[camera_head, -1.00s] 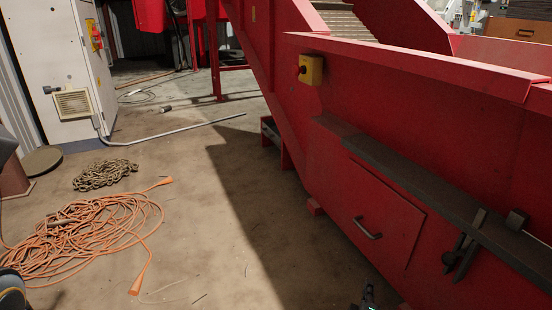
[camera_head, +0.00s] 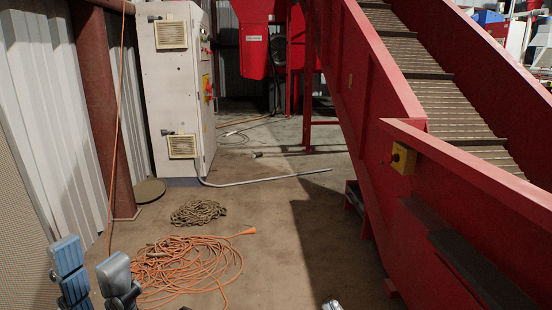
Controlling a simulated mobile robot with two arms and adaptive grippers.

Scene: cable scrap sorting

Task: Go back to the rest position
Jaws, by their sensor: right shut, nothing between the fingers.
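The blue and grey parts of my left arm (camera_head: 95,280) stand at the lower left edge, in front of the wall and beside the orange cable. My right gripper (camera_head: 332,304) shows only as a small tip at the bottom edge, right of the middle, over the floor. It is shut and holds nothing that I can see. Most of it is cut off by the frame.
A red conveyor (camera_head: 450,210) fills the right side. A heap of orange cable (camera_head: 185,268) and a chain pile (camera_head: 199,212) lie on the floor. A white cabinet (camera_head: 172,90) stands at the back left, with a grey pipe (camera_head: 265,180) before it.

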